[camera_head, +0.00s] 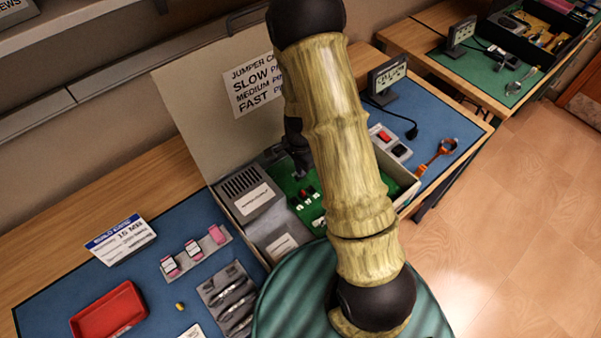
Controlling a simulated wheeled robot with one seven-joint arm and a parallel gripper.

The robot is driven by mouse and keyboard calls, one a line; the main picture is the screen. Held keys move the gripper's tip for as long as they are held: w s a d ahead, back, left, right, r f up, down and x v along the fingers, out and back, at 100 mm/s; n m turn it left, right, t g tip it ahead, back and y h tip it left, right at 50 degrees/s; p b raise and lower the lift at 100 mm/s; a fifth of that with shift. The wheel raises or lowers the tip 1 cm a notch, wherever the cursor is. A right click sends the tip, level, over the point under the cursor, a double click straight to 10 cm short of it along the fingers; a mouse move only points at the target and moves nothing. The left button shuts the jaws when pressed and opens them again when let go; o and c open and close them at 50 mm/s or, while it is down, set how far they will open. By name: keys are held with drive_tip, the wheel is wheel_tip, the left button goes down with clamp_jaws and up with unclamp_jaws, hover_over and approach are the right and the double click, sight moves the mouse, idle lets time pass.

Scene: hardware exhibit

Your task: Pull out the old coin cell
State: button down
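An open case (232,212) with a raised lid stands on the blue mat, and a green circuit board (286,183) lies inside it. I cannot make out the coin cell; my arm crosses in front of much of the board. My gripper (302,172) is black and points down over the back part of the board, partly hidden behind my arm. Its fingers are too small and dark to tell whether they are open or shut, or whether they touch anything.
A lid sign (250,85) mentions jumper caps. Left of the case are a red tray (108,312), a grey parts holder (228,300), pink-and-white items (194,250) and a label card (120,239). Right are a small display (387,74), a switch box (390,143) and an orange strap (436,155).

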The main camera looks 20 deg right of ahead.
drive_tip(key=shift+r+p, duration=1.3)
drive_tip(key=shift+r, duration=0.25)
drive_tip(key=shift+r+p, duration=2.35)
drive_tip(key=shift+r, duration=0.3)
drive_tip(key=shift+f, duration=0.1)
